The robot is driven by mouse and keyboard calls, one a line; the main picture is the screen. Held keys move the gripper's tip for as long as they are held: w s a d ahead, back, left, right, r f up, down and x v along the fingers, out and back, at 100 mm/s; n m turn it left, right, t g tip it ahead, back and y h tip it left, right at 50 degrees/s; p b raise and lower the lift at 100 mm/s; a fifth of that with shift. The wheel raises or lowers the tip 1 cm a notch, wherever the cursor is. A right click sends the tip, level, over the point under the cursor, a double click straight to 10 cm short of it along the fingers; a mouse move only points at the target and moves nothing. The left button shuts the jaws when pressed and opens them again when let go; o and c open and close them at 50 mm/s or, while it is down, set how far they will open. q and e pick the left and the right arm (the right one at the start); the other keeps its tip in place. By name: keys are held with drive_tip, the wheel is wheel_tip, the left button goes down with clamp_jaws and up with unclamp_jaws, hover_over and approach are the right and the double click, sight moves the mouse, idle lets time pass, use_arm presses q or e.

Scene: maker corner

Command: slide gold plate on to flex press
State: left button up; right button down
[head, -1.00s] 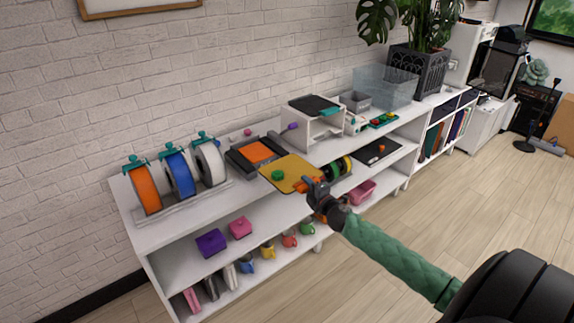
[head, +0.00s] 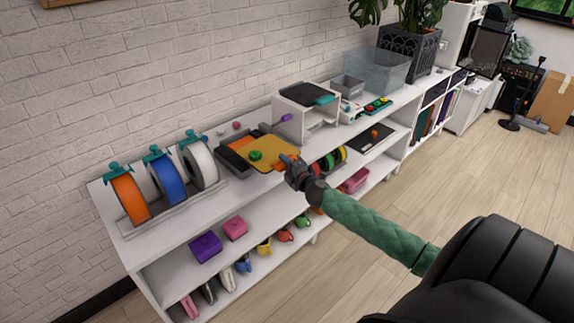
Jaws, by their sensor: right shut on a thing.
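The gold plate (head: 272,156) is a flat yellow sheet with a green round piece (head: 256,155) on it and an orange tab (head: 289,161) at its right end. My right gripper (head: 291,167) is shut on the orange tab. The plate lies partly over the flex press (head: 234,163), a dark tray with an orange pad (head: 243,144) on the white shelf top. The plate covers much of the pad. Whether it rests on the press or hovers just above cannot be told. My left gripper is not in view.
Orange, blue and white spools (head: 167,178) stand to the left on the shelf top (head: 180,220). A white box-shaped machine (head: 306,109) stands right of the press, with a clear bin (head: 372,72) beyond. Cups and boxes fill the lower shelves.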

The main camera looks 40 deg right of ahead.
sight(264, 149)
drive_tip(key=shift+w, duration=0.45)
drive_tip(key=shift+w+a+r, duration=0.1)
drive_tip(key=shift+w+r, duration=0.05)
drive_tip(key=shift+w, duration=1.35)
drive_tip(key=shift+w+a, duration=0.1)
drive_tip(key=shift+w, duration=0.65)
drive_tip(key=shift+w+a, duration=0.15)
drive_tip(key=shift+w, duration=1.7)
drive_tip(key=shift+w+a, duration=0.1)
drive_tip(key=shift+w, duration=0.7)
drive_tip(key=shift+w+b, duration=0.3)
drive_tip(key=shift+w, duration=0.25)
drive_tip(key=shift+f, duration=0.25)
drive_tip(key=shift+s+f+b, duration=0.1)
drive_tip(key=shift+f+b, duration=0.1)
drive_tip(key=shift+b, duration=0.1)
drive_tip(key=shift+f, duration=0.2)
drive_tip(key=shift+f+b, duration=1)
drive_tip(key=shift+f, duration=0.25)
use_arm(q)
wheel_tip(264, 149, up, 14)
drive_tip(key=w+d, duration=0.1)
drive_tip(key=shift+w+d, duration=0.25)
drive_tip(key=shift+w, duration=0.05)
